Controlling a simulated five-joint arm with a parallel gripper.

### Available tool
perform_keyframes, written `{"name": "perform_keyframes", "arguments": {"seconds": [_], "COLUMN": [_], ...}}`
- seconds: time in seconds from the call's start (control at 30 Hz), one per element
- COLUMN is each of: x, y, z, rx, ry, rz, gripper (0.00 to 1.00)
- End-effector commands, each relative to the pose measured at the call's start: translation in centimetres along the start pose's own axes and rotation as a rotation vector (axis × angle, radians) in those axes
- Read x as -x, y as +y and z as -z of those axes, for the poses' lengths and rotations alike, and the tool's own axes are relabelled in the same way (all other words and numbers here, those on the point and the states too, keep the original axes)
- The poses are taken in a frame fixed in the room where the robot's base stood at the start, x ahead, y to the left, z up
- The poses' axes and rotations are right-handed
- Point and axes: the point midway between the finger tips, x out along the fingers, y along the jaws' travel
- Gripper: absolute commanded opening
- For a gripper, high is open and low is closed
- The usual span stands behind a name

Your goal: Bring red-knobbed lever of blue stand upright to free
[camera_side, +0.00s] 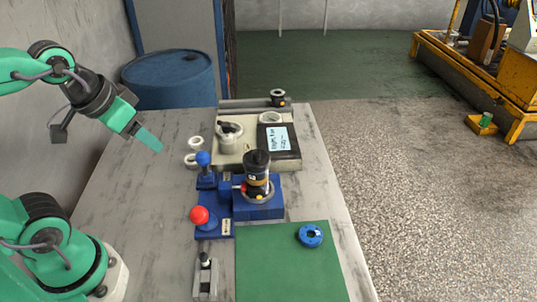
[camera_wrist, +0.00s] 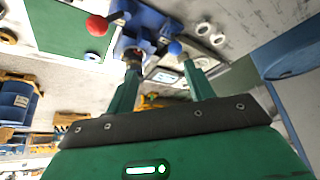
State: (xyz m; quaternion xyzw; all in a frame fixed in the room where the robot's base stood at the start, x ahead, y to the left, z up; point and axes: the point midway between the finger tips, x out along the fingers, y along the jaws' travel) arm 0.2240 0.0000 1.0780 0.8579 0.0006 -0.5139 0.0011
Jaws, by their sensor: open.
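The red-knobbed lever (camera_side: 200,215) is on the blue stand (camera_side: 213,231), at the near left of the blue fixture. Its red knob also shows in the wrist view (camera_wrist: 97,25), with a short dark shaft running to the blue stand (camera_wrist: 128,10); the lever looks tilted over. My gripper (camera_side: 150,140) is in the air at the upper left of the side view, well away from the lever. In the wrist view my gripper's fingers (camera_wrist: 158,72) are apart with nothing held between them.
A blue-knobbed lever (camera_side: 203,158) stands behind the red one. The black motor (camera_side: 257,168) stands upright on a blue block (camera_side: 260,210) to the right. A green mat (camera_side: 285,270) bears a blue ring (camera_side: 310,236). The table's left part is clear.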

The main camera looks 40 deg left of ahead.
Motion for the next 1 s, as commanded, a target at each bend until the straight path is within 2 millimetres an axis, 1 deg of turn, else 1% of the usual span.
{"name": "perform_keyframes", "arguments": {"seconds": [0.17, 0.37, 0.7, 1.0], "x": [-0.2, -0.8, -2.3, -3.6], "y": [0.2, 1.1, 3.3, 5.4], "z": [0.1, 0.1, 0.2, 0.0], "rx": [0.04, 0.182, 0.564, 0.905], "ry": [-0.012, -0.053, -0.166, -0.259], "rz": [-0.005, -0.015, 0.0, 0.066], "gripper": [0.53, 0.53, 0.53, 0.53]}}
